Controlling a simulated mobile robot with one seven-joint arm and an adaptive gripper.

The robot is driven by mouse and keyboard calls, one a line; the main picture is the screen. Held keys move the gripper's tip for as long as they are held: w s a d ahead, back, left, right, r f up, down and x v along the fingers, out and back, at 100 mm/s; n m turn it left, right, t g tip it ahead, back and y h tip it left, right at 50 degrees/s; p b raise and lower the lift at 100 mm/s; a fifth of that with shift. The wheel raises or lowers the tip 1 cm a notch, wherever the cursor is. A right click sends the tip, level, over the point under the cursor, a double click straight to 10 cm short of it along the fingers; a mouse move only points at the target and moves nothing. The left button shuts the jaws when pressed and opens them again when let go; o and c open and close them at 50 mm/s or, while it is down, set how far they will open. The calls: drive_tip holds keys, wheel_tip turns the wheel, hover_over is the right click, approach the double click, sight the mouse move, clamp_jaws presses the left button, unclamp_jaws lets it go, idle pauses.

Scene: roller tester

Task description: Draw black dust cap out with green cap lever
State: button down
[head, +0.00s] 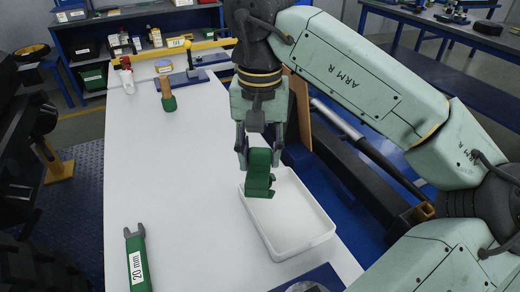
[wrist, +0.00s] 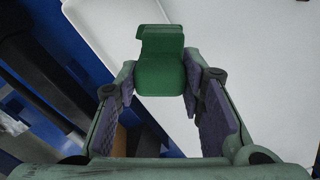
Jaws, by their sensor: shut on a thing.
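My gripper (head: 258,154) is shut on a green hooked block (head: 260,173), which looks like the green cap lever. In the wrist view the green block (wrist: 161,72) sits between the pads of my gripper (wrist: 162,88), its stepped end pointing away from me. In the head view it is held above the white tray, near the tray's back left corner, with its hooked end low. I cannot pick out the black dust cap in either view.
The white tray (head: 325,231) looks empty on the white table (head: 185,215). A green forked tool marked 20 mm (head: 137,262) lies at the front left. A wooden-handled green tool (head: 168,96) stands farther back. A blue plate (head: 325,272) is at the front edge.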

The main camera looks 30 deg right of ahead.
drive_tip(key=shift+s+d+f+t+y+b, duration=0.1)
drive_tip(key=shift+s+d+t+y+b, duration=0.2)
drive_tip(key=shift+d+y+b, duration=0.15)
drive_tip(key=shift+s+d+f+t+y+b, duration=0.1)
drive_tip(key=shift+s+d+t+y+b, duration=0.05)
drive_tip(key=shift+d+t+y+b, duration=0.25)
drive_tip(key=shift+s+d+r+y, duration=0.15)
drive_tip(key=shift+s+y, duration=0.05)
drive_tip(key=shift+y, duration=0.15)
drive_tip(key=y+b, duration=0.1)
drive_tip(key=s+d+t+y+b, duration=0.1)
drive_tip(key=b, duration=0.1)
drive_tip(key=shift+d+f+t, duration=0.25)
drive_tip(key=shift+f+t, duration=0.05)
drive_tip(key=shift+f, duration=0.05)
drive_tip(key=shift+r, duration=0.1)
idle(0.5)
